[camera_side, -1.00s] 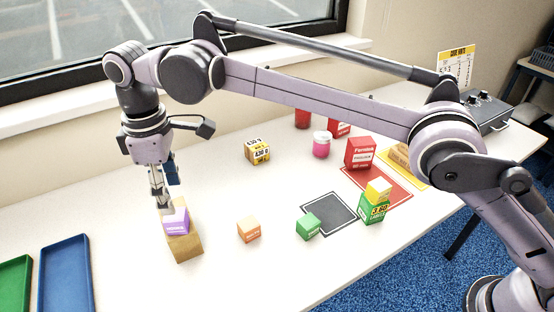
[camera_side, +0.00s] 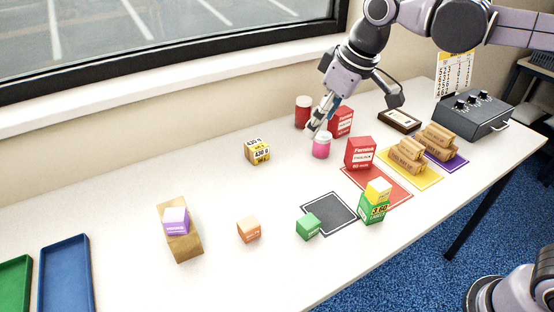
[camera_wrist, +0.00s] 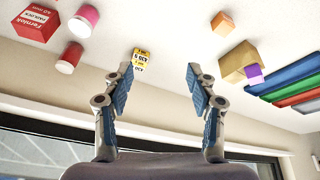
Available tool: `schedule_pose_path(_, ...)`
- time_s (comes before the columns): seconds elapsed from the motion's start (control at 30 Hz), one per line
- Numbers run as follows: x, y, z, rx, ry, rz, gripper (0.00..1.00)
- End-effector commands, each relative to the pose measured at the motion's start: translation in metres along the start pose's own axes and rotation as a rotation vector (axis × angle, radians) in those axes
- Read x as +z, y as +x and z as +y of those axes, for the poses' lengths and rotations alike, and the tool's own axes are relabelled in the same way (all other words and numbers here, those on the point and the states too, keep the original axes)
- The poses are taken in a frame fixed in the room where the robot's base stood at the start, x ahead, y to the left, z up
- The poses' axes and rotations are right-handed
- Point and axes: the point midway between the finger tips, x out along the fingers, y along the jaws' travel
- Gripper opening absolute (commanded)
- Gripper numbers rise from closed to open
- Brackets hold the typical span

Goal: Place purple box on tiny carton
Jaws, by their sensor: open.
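The purple box (camera_side: 176,221), with a white label, sits on a small brown carton (camera_side: 185,247) at the left of the table in the side view. Both also show at the right in the wrist view, the purple box (camera_wrist: 254,71) against the brown carton (camera_wrist: 236,61).
A yellow printed box (camera_side: 257,152), an orange box (camera_side: 249,229) and a green box (camera_side: 308,226) stand mid-table. Red boxes (camera_side: 360,153) and a red jar (camera_side: 302,111) stand near my gripper. A blue tray (camera_side: 66,275) lies at the left. The back-left table is clear.

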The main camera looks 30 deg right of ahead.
Motion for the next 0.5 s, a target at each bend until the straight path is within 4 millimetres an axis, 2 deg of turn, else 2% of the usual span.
schedule_pose_path(0.03,0.020,-0.002,0.010,0.015,0.042,0.019,0.58)
schedule_pose_path(0.2,0.080,0.000,0.034,0.062,0.177,0.088,0.58)
schedule_pose_path(0.4,0.149,0.015,0.049,0.119,0.324,0.169,0.58)
schedule_pose_path(0.5,0.174,0.023,0.053,0.140,0.378,0.200,0.58)
